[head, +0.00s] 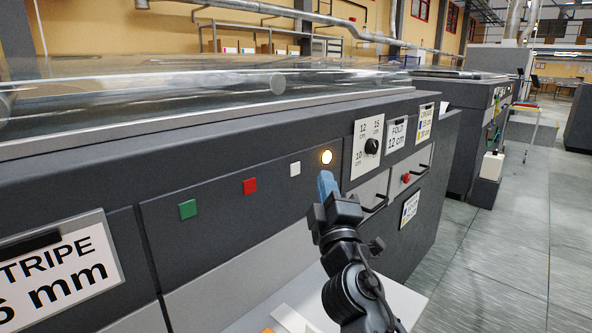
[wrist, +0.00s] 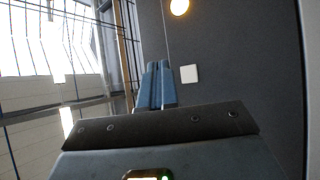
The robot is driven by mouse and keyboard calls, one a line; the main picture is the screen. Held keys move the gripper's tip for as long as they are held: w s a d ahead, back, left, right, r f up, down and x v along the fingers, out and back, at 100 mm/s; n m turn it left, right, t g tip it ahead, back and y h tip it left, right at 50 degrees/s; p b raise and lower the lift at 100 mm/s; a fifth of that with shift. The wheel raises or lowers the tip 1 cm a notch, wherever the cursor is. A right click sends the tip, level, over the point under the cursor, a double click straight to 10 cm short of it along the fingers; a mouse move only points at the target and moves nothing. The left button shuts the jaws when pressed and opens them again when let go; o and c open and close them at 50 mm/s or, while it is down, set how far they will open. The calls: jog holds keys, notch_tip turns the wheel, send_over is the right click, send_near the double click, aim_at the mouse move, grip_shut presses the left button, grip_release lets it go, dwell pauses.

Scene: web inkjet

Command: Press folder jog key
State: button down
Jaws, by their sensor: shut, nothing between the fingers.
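A row of square keys is set in the dark front panel: green (head: 187,209), red (head: 250,186) and white (head: 295,168). None carries a readable label, so I cannot tell by name which is the folder jog key. The white key also shows in the wrist view (wrist: 189,74), just right of the fingertips. My gripper (head: 326,176) is shut and empty, its blue fingers together. In the head view its tips are right of the white key and just below a lit round lamp (head: 327,157). The fingers also show in the wrist view (wrist: 158,68); I see no contact with the panel.
A dial (head: 372,147) and a "FOLD 12 cm" sign (head: 397,136) are right of the lamp. A red round button (head: 406,178) sits among handles farther right. A clear cover (head: 200,90) tops the machine. A pale ledge (head: 390,293) lies beneath my arm. Open floor (head: 500,250) is at right.

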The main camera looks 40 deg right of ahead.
jog(key=shift+w+a+b, duration=0.1)
jog(key=shift+w+b, duration=0.3)
jog(key=shift+w, duration=1.7)
jog(key=shift+w, duration=0.1)
dwell(0.4)
jog(key=shift+w, duration=0.3)
jog(key=shift+w+b, duration=0.45)
dwell(0.6)
jog(key=shift+s, duration=0.85)
jog(key=shift+s+p, duration=0.35)
jog(key=shift+s, duration=2.2)
